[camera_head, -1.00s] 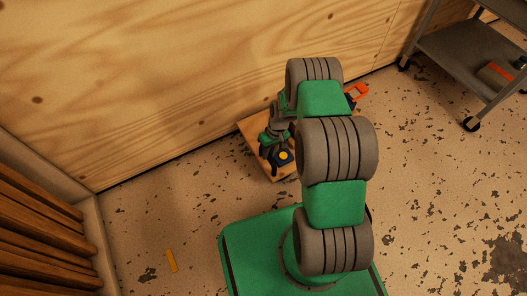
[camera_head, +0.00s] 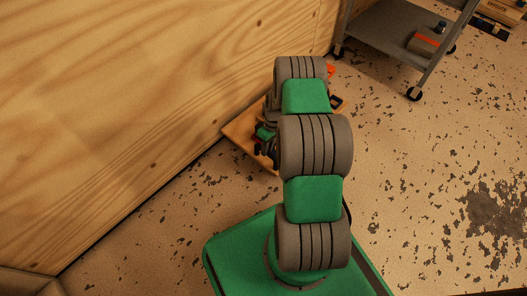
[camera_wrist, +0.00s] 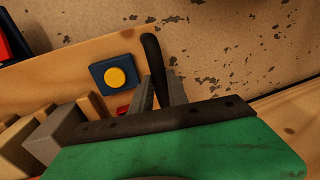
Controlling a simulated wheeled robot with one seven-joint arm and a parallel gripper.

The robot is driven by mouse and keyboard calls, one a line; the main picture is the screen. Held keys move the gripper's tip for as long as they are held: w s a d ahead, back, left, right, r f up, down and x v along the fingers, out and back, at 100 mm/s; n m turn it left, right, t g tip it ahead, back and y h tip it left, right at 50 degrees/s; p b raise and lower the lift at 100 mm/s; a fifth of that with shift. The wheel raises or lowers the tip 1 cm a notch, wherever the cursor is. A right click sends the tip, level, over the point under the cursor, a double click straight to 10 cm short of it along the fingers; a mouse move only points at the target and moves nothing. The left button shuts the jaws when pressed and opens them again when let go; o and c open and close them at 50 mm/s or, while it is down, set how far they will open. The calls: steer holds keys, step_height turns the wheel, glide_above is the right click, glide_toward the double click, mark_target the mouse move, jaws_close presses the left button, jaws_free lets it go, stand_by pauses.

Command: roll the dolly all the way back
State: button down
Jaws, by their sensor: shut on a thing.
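The dolly (camera_head: 238,132) is a low wooden board on the floor by the plywood wall, partly hidden behind my arm in the head view. Its left corner is close to the wall; I cannot tell if it touches. In the wrist view, its deck (camera_wrist: 65,80) carries a dark blue block with a yellow disc (camera_wrist: 121,77). A black upright handle (camera_wrist: 152,55) rises beside that block. My gripper (camera_wrist: 160,90) is shut on the handle, a finger on each side.
The plywood wall (camera_head: 130,90) runs along the left and back. A grey wheeled cart (camera_head: 385,35) stands at the back right, with a box (camera_head: 425,42) on its lower shelf. The speckled floor on the right is clear.

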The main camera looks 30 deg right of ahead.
steer(key=shift+w+d+r, duration=0.15)
steer(key=shift+w+d, duration=0.15)
steer(key=c, duration=1.5)
jaws_free()
steer(key=shift+d, duration=0.1)
steer(key=shift+o, duration=1)
steer(key=shift+s, duration=0.15)
step_height(320, 180, up, 8)
steer(key=d+p, duration=0.1)
steer(key=p, duration=0.2)
steer(key=shift+w+f, duration=0.25)
steer(key=shift+d, duration=0.1)
